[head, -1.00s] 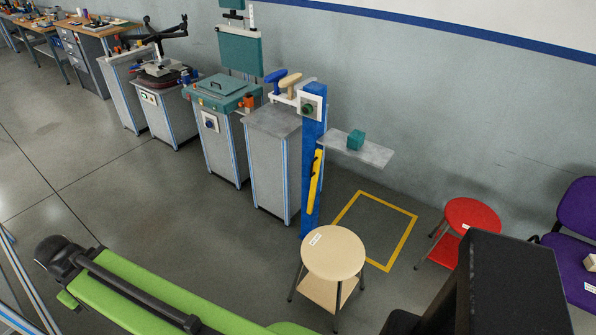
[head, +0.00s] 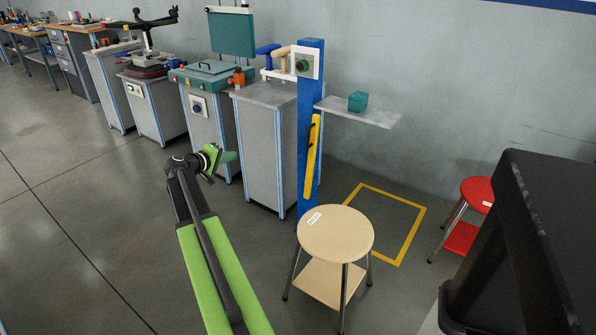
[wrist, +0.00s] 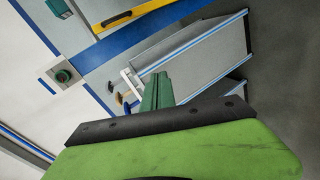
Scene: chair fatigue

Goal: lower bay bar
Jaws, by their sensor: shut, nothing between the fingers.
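A yellow bar (head: 313,156) with dark fittings stands upright along the side of a blue post (head: 310,110). In the wrist view the yellow bar (wrist: 121,17) lies near the top, beside the slanting blue post (wrist: 140,35). A yellow outline on the floor (head: 413,232) marks a bay beside the post. My gripper (head: 228,157) is shut and empty, to the left of the post and apart from the bar. Its green finger parts (wrist: 157,92) show in the middle of the wrist view.
A round beige stool (head: 336,234) stands in front of the post. A red stool (head: 476,192) is at the right. A grey shelf (head: 370,114) with a teal block (head: 357,101) juts from the post's right. Grey cabinets (head: 265,150) line the wall. Floor at the left is clear.

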